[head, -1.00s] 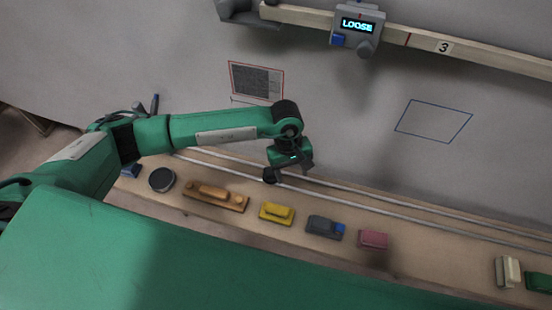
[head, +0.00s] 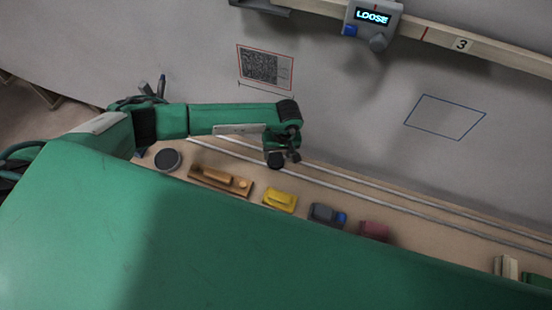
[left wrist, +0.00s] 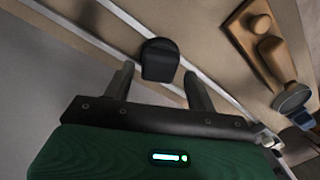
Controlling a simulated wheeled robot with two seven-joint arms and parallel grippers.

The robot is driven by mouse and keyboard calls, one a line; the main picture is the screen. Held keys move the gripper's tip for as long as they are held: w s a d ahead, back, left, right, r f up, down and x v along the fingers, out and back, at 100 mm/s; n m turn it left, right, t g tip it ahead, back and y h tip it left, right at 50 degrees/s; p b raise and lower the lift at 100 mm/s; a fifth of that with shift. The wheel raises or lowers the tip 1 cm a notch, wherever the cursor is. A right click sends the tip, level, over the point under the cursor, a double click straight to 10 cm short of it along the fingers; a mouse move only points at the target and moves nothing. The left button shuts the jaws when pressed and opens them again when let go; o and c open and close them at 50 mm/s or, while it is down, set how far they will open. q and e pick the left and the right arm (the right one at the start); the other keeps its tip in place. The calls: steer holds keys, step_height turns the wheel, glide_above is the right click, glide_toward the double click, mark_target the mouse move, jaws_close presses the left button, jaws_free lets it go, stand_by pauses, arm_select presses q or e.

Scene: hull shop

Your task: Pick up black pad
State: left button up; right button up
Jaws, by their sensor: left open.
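The black pad (left wrist: 160,58) is a small dark block with a rounded end, by the pale rails on the bench. In the left wrist view it shows between and just beyond the two fingertips. In the head view it is the dark lump (head: 274,160) beside the gripper. My left gripper (left wrist: 156,78) is open, with one finger on either side of the pad's near end; I cannot tell whether they touch it. In the head view the gripper (head: 291,156) is small and partly hidden by its own wrist. My right gripper is not in view.
A dark round disc (head: 167,159), a wooden plane-like tool (head: 221,181), a yellow block (head: 280,200), a grey tool with a blue knob (head: 325,215) and a pink block (head: 374,230) line the bench. Two rails (head: 400,202) run behind. A display box reading LOOSE (head: 373,18) hangs above.

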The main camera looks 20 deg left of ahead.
mark_target(277, 158)
arm_select(q)
step_height(277, 158, down, 4)
steer(key=shift+s+a+r, duration=0.15)
steer(key=shift+r, duration=0.05)
steer(key=shift+c, duration=1.1)
steer(key=c, duration=0.5)
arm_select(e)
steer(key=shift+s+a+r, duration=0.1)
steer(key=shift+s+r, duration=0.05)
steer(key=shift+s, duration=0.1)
